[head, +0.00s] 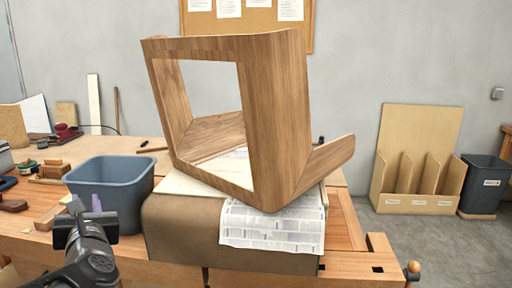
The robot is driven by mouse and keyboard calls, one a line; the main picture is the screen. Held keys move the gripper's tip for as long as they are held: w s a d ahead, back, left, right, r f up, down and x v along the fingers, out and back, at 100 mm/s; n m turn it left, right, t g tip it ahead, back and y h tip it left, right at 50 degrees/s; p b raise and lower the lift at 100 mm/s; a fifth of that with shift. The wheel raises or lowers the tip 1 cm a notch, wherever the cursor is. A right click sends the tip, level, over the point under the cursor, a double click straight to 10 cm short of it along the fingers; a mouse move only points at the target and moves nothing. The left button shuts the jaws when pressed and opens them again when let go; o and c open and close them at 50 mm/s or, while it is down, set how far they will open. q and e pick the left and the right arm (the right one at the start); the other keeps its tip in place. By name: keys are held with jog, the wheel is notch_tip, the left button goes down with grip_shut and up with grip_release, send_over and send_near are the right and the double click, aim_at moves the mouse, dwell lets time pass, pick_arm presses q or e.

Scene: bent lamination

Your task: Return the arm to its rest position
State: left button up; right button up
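My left gripper (86,204) is at the lower left, in front of the blue-grey bucket (132,180). Its two pale fingertips stand apart with the bucket's side showing between them, and I see nothing held. The rest of my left arm runs down out of the bottom edge. My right gripper is not in view. A bent wooden lamination (277,120), a frame-like form with rounded corners, stands tilted on the bench and apart from my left gripper.
A newspaper sheet (270,226) and brown cloth (180,228) drape over the bench front under the lamination. Tools and wood blocks (50,170) crowd the left bench. A plywood rack (417,165) and dark bin (486,180) stand on the floor at right, with clear floor before them.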

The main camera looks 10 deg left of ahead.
pick_arm(q)
jog(key=w+d+f+m+g+h, duration=0.1)
jog(key=w+d+f+m+h, duration=0.15)
jog(key=d+f+m, duration=0.55)
jog(key=w+d+f+m+g+h+p, duration=0.1)
jog(key=d+f+m+h, duration=0.25)
jog(key=f+m, duration=0.8)
jog(key=w+d+f+m+g+h, duration=0.1)
jog(key=d+f+m+h, duration=0.35)
jog(key=f+m, duration=0.55)
jog(key=s+d+f+m+g+h+p, duration=0.1)
jog(key=s+d+f+m+g+h, duration=0.2)
jog(key=d+f, duration=0.4)
jog(key=s+d+f+m+g, duration=0.2)
jog(key=s+d+f+m, duration=0.3)
jog(key=f, duration=0.4)
jog(key=s+d+f+g, duration=0.1)
jog(key=s+d+f, duration=0.2)
jog(key=s, duration=0.3)
jog(key=s+d+f+m+g+h, duration=0.1)
jog(key=s+d+f+g, duration=0.1)
jog(key=s, duration=0.4)
jog(key=s+d+f+m+g+h+p, duration=0.1)
jog(key=s+d+f+g, duration=0.1)
jog(key=s+d+f, duration=0.2)
jog(key=shift+s+f, duration=0.65)
jog(key=shift+s, duration=0.5)
